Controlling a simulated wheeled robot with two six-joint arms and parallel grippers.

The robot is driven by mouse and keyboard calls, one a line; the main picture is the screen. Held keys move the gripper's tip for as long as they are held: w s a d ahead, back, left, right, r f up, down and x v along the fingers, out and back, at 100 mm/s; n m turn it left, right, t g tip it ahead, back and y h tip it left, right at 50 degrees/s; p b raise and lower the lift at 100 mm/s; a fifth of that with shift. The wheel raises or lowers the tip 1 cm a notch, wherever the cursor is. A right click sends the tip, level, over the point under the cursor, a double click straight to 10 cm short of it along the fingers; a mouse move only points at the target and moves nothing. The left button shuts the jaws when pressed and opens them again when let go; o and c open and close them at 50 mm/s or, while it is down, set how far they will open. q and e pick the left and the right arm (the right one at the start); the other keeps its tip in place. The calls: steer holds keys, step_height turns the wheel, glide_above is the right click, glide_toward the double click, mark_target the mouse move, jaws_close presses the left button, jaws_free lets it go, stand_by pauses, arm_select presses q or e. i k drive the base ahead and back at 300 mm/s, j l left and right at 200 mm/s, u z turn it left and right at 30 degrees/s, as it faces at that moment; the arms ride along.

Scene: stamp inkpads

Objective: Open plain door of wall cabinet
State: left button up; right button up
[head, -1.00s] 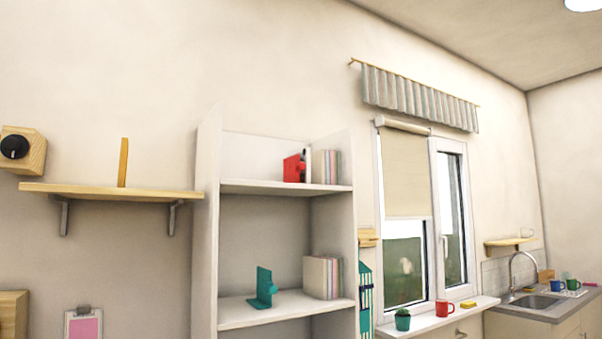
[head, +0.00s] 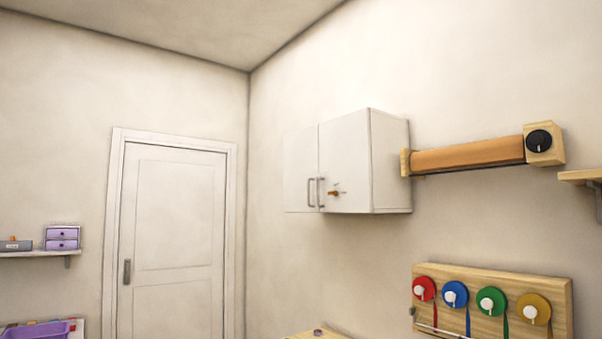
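The white wall cabinet (head: 391,165) hangs on the right-hand wall near the room corner. It has two front doors, both looking shut. The left door is plain (head: 300,168), with a vertical bar handle (head: 310,192) at its lower right edge. Neither of my grippers shows in the head view.
A wooden roller (head: 467,155) with a black dial is mounted right of the cabinet. Below it is a wooden board (head: 560,300) with several coloured discs. A wooden surface (head: 300,336) shows at the bottom. A closed white room door (head: 180,235) and a shelf (head: 35,254) are at left.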

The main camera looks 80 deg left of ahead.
mark_target(300, 147)
steer(key=u, duration=2.6)
steer(key=i+z, duration=0.25)
steer(key=i, duration=0.35)
steer(key=i+j+z, duration=0.25)
steer(key=i, duration=0.4)
steer(key=l, duration=0.1)
